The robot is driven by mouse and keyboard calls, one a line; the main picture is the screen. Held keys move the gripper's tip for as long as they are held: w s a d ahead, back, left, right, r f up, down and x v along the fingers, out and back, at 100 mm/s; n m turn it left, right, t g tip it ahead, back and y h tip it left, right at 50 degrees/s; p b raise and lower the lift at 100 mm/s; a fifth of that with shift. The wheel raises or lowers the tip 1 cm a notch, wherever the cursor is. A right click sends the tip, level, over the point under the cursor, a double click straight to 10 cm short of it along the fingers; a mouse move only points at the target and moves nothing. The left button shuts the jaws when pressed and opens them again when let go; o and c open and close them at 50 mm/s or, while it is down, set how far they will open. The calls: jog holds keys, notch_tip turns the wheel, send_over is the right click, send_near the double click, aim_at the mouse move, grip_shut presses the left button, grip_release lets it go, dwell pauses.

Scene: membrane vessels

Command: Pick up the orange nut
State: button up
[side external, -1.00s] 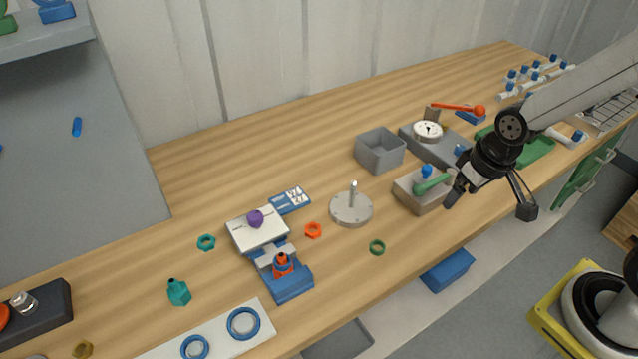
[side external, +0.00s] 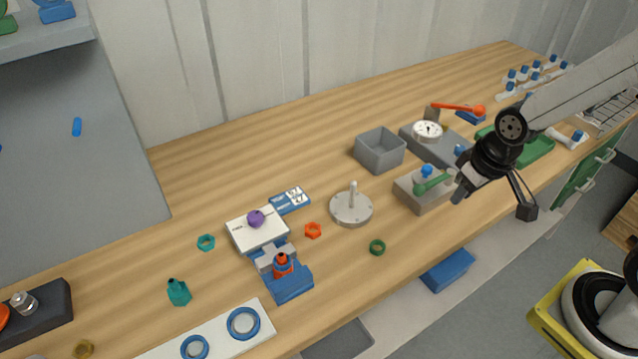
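The orange nut (side external: 313,230) lies flat on the wooden bench, between the white-topped block and the round grey plate with an upright post. My gripper (side external: 492,203) is at the right, above the bench's front edge and well apart from the nut. Its two fingers are spread wide with nothing visible between them.
The round grey plate (side external: 351,209) with its post stands just right of the nut. The blue fixture (side external: 290,282) with an orange part and the white-topped block (side external: 258,232) are to its left. A green ring (side external: 377,247) lies to the right. A valve block (side external: 421,194) stands nearer my gripper.

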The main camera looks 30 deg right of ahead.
jog(key=n+g, duration=0.3)
jog(key=n, duration=1.4)
send_near(317, 233)
jog(key=shift+s+d+f, duration=0.1)
jog(key=shift+d+f, duration=0.2)
jog(key=shift+d, duration=0.15)
jog(key=shift+a+f+n, duration=0.2)
jog(key=shift+a+n, duration=0.3)
jog(key=shift+f, duration=1.3)
jog(key=shift+f, duration=0.1)
jog(key=shift+f, duration=2.5)
